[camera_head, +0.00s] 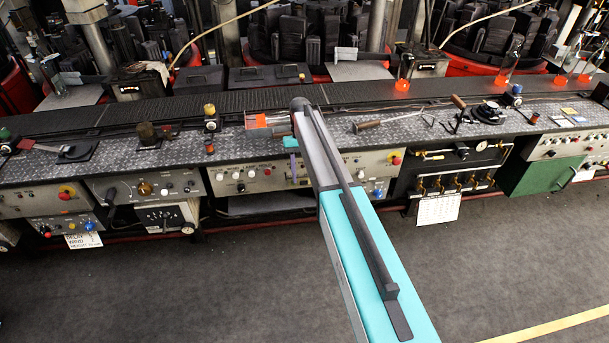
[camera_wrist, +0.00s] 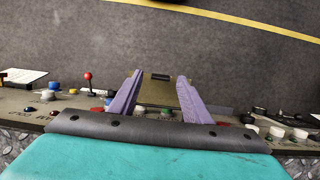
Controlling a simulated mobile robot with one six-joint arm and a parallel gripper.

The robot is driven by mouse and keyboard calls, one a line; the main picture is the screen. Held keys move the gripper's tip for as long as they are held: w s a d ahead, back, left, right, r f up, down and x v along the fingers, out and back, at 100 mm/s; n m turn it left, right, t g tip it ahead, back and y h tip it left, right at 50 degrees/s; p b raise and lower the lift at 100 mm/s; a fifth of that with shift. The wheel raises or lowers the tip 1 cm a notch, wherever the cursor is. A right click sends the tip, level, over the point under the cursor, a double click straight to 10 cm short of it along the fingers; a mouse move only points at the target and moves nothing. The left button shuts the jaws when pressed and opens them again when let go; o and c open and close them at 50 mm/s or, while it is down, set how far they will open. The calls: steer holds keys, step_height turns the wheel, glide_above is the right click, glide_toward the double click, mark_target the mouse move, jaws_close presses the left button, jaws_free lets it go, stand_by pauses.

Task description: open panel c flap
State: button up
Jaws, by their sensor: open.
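My gripper (camera_wrist: 155,84) is open, its two purple fingers pointing out past the console's front edge. A tan plate with a short dark handle (camera_wrist: 160,76), apparently the flap, shows between the fingers in the wrist view. I cannot tell whether the fingers touch it or how far it is tilted. In the head view my arm hides most of the gripper and the flap; only a bit of purple finger (camera_head: 293,167) shows in front of the middle control panel (camera_head: 250,181). No panel letter is readable.
A red-knobbed lever (camera_wrist: 88,77) and a blue knob (camera_wrist: 53,86) stand left of the fingers in the wrist view; white knobs (camera_wrist: 277,131) are at right. A green door (camera_head: 543,176) is at the console's right. The grey floor (camera_head: 200,290) is clear.

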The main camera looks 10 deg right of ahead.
mark_target(304, 181)
steer(key=shift+r, duration=0.55)
step_height(304, 181, up, 2)
steer(key=shift+d+r+p, duration=0.1)
steer(key=shift+r+p, duration=0.05)
steer(key=shift+p, duration=0.6)
steer(key=shift+s+f, duration=0.3)
steer(key=shift+s, duration=0.3)
steer(key=s+r, duration=0.1)
steer(key=s, duration=1.4)
steer(key=shift+r+p, duration=0.2)
steer(key=shift+p, duration=0.2)
steer(key=shift+d, duration=0.1)
